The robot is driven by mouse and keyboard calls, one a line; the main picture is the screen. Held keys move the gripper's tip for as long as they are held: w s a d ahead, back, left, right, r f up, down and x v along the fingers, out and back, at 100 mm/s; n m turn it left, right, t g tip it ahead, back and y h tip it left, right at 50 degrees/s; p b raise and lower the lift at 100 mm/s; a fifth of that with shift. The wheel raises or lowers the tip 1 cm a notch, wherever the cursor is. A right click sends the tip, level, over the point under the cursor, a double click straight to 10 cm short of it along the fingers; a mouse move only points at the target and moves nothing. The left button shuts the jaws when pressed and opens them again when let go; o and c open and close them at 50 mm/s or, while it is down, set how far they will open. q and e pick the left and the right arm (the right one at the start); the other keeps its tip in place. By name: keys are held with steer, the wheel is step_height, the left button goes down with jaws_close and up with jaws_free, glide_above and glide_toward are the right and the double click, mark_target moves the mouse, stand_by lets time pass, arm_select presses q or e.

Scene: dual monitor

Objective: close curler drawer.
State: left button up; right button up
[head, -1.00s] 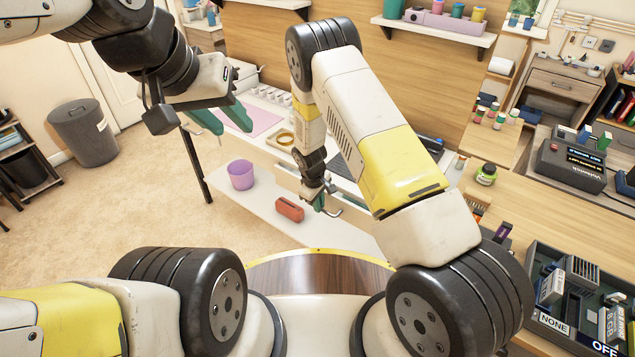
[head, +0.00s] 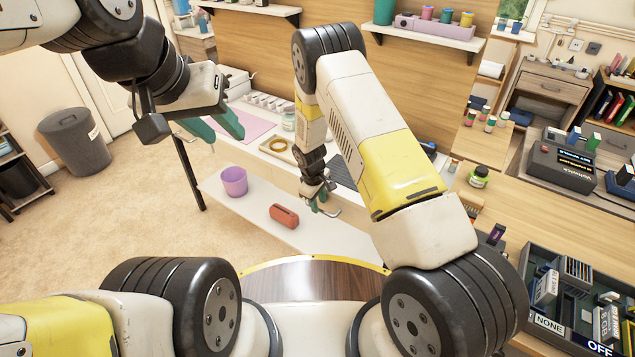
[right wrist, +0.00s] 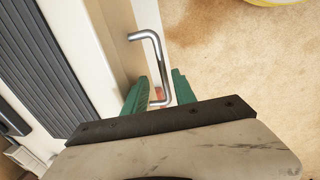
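A silver bar handle (right wrist: 154,65) stands out from a pale drawer front (right wrist: 120,50) in the right wrist view. The handle also shows in the head view (head: 328,212), beside the desk. My right gripper (right wrist: 163,88) has its green fingers apart, with the lower part of the handle appearing between them. I cannot tell whether they touch it. In the head view my right gripper (head: 318,198) is low at the desk's front. How far the drawer stands out is mostly hidden by my right arm. My left gripper (head: 215,130) is open and empty above the floor, left of the desk.
A tray with a gold ring (head: 277,146) lies on the desk. A dark bin (head: 75,142) stands left.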

step_height(320, 180, up, 7)
steer(key=s, duration=0.1)
steer(key=shift+a+f, duration=0.15)
steer(key=shift+a, duration=0.2)
steer(key=s+d+r+m+y, duration=0.1)
steer(key=s+d+r+m, duration=0.15)
steer(key=r, duration=0.65)
steer(key=s+d+r+m+t, duration=0.1)
steer(key=s+d+r, duration=0.15)
steer(key=r, duration=0.65)
steer(key=s+d+r+m+y, duration=0.1)
steer(key=s+d+r+m, duration=0.15)
steer(key=r, duration=0.65)
steer(key=s+d+r+m+t, duration=0.1)
steer(key=s+d+r+m, duration=0.1)
steer(key=s+r, duration=0.4)
steer(key=s+d+r+m+t+y, duration=0.1)
steer(key=s+r, duration=0.6)
steer(key=s, duration=0.8)
steer(key=d+m+t, duration=0.1)
steer(key=d, duration=0.1)
steer(key=shift+d+r, duration=0.15)
steer(key=shift+d, duration=0.15)
